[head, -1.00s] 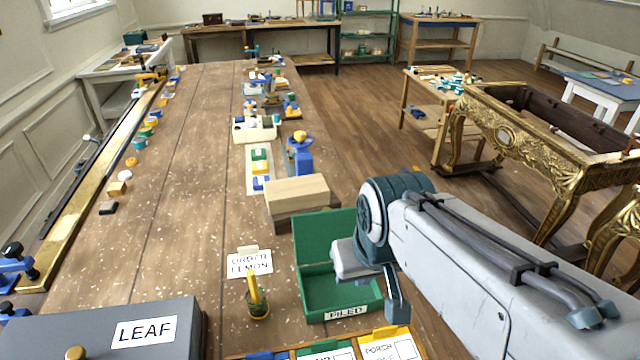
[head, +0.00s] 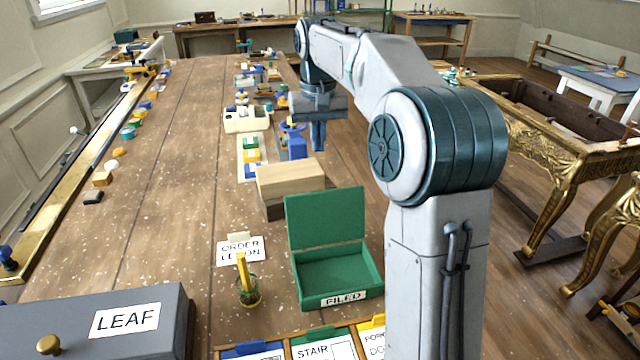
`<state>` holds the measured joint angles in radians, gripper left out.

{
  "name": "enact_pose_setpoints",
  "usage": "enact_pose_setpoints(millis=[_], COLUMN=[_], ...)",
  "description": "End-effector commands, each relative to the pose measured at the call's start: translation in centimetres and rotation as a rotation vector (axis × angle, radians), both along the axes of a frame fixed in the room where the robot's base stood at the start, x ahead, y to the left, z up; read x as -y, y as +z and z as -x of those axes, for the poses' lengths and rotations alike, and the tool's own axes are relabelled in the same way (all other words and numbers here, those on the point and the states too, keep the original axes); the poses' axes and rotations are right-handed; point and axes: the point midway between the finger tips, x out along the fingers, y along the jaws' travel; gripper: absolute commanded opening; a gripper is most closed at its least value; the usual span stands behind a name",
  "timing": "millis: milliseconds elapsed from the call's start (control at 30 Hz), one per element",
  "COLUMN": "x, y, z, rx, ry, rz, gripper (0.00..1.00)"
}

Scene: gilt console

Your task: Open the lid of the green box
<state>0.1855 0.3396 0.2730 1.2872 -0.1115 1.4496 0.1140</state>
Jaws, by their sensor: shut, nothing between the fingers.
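The green box (head: 338,287) stands on the workbench in the head view, with a "FILED" label on its front. Its green lid (head: 325,217) is open and stands upright, leaning slightly back, at the rear edge. The inside of the box looks empty. My gripper (head: 318,135) is shut and empty. It is raised above the bench, beyond the box and apart from the lid, in front of blue items.
A wood block (head: 290,179) lies just behind the lid. A grey LEAF box (head: 95,325) is front left. The bench's middle left is clear.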

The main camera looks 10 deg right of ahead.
Motion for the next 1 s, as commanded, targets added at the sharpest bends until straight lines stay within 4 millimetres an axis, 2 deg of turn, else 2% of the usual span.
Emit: enact_pose_setpoints(millis=[167, 267, 600, 800, 1000], x=[0.1, 0.2, 0.3, 0.2, 0.1], y=[-1.3, -2.9, -10.2, -9.2, -9.0], z=[-0.5, -0.5, -1.0, 1.5, 2.7], rx=[-0.005, -0.007, -0.008, -0.001, -0.002], ry=[-0.003, -0.003, -0.002, -0.003, -0.002], rz=[-0.002, -0.002, -0.002, -0.002, -0.002], gripper=[0.00, 0.00, 0.00, 0.00, 0.00])
